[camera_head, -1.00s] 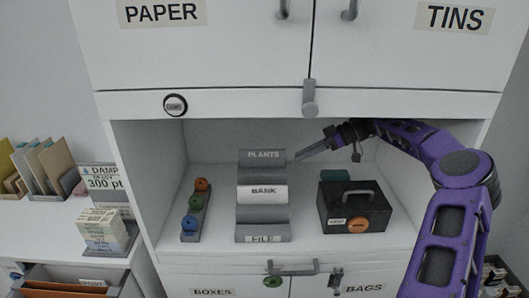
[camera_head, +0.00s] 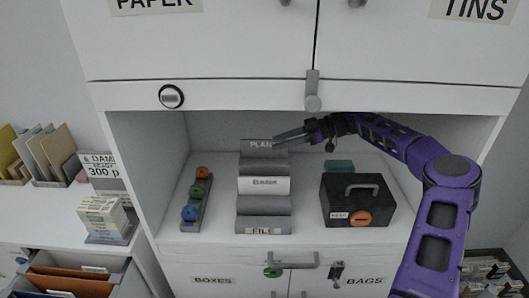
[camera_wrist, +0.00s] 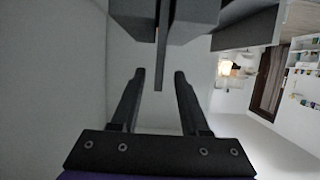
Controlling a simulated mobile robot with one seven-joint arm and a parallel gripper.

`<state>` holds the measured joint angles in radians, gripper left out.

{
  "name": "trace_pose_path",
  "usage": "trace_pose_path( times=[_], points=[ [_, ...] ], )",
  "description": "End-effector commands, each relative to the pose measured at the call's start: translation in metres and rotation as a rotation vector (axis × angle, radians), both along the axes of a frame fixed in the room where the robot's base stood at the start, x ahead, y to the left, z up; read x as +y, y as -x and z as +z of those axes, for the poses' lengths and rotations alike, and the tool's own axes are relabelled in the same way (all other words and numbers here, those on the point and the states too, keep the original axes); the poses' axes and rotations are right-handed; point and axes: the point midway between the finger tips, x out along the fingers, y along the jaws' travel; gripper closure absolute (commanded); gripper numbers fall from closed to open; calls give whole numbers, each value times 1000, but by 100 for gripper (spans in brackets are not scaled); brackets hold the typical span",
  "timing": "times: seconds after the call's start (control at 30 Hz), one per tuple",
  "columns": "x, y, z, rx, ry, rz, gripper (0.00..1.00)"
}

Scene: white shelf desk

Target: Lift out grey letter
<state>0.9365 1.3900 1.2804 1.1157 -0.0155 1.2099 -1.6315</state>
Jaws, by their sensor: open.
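A grey stepped rack (camera_head: 264,207) stands in the open shelf bay, with tiers reading PLANTS, a middle label I cannot read surely now, and FILE. My gripper (camera_head: 278,139) reaches in from the right at the rack's top tier, its fingers pointing left and partly covering the PLANTS label. In the wrist view my gripper (camera_wrist: 160,76) is open. A thin grey upright strip (camera_wrist: 159,70) shows edge-on between and beyond the fingertips, apart from both; it may be the grey letter, but I cannot tell surely. Darker grey blocks (camera_wrist: 190,22) flank it.
A black box (camera_head: 357,202) with a handle stands right of the rack, with a green item (camera_head: 339,166) behind it. A strip of coloured knobs (camera_head: 197,200) lies left. A latch (camera_head: 313,92) hangs at the bay's upper edge. Folders (camera_head: 45,158) stand far left.

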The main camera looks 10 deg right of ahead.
Motion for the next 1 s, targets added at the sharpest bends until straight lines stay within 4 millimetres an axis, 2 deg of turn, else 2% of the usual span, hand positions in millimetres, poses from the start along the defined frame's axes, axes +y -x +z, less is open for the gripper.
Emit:
trace_pose_path(
  times=[0.17,0.5,0.77,1.0],
  points=[
    [10,-2,-4,0,0,1,55],
    [50,-12,-20,1,1,1,55],
    [53,-13,-21,0,1,-1,55],
    [52,-13,-21,0,1,-1,96]
  ],
)
